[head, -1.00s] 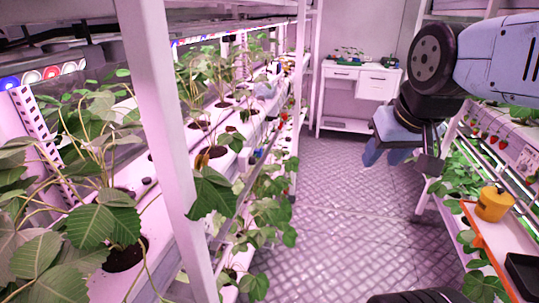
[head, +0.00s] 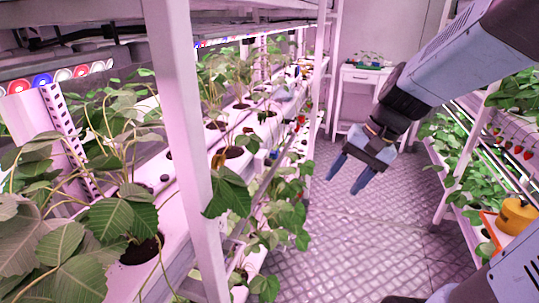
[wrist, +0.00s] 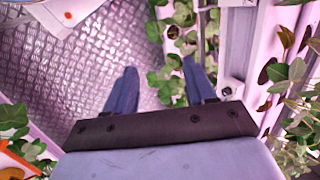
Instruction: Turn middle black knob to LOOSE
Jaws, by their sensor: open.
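My gripper (head: 344,183) hangs over the aisle floor, to the right of the left rack. Its two blue fingers are apart with nothing between them. In the wrist view the open fingers (wrist: 159,68) point toward the floor and leafy plants. No black knob can be made out for certain, and no LOOSE mark is readable. A small dark round piece (head: 165,178) sits on the white trough of the left rack; I cannot tell whether it is a knob.
A white rack post (head: 180,130) stands close in front of the left planting trough. Leafy plants (head: 120,215) crowd that rack. A right-hand shelf holds a yellow container (head: 516,216). A white cabinet (head: 362,80) stands at the back. The patterned aisle floor (head: 350,240) is clear.

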